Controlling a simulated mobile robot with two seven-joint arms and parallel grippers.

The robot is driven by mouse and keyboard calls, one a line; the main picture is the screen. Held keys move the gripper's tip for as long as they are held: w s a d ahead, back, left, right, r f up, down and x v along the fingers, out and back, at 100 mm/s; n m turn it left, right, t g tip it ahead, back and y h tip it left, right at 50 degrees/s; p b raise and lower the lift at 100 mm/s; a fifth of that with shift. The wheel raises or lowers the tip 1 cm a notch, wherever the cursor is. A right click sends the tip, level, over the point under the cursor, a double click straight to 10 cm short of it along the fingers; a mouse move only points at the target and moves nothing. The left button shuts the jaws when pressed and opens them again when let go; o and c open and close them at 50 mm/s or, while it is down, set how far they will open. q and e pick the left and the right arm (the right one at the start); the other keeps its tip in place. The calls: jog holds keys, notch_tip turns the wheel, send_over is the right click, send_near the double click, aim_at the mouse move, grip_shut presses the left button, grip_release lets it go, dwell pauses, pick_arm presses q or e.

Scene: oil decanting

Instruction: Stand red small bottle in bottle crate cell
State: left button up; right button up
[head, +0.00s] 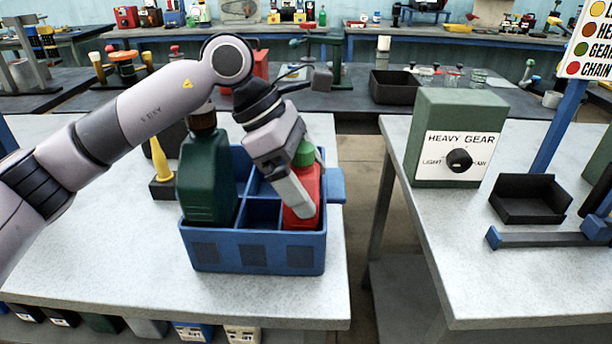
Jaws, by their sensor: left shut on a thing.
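A red small bottle (299,209) with a green cap (304,153) is in the front right cell of the blue bottle crate (262,259). It looks upright, and its lower end is hidden behind the crate's front wall. My left gripper (305,200) reaches down from above and is shut on the red bottle, covering part of it. A large dark green bottle (207,177) with a brown cap stands in the crate's left side. The front middle cell (263,215) looks empty. The arm hides part of the back cells. My right gripper is not in view.
The crate stands on a light grey table (120,260). A yellow funnel (160,160) on a dark block stands behind left. Across a gap, the right table holds a green "HEAVY GEAR" box (457,110) and a black tray (530,200). The table left of the crate is clear.

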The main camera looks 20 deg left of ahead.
pick_arm(q)
jog(key=shift+f+b, duration=0.4)
jog(key=shift+f, duration=0.05)
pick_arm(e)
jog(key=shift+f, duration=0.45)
pick_arm(q)
jog(key=o, duration=0.9)
jog(key=shift+o, duration=0.2)
jog(key=shift+f, duration=0.1)
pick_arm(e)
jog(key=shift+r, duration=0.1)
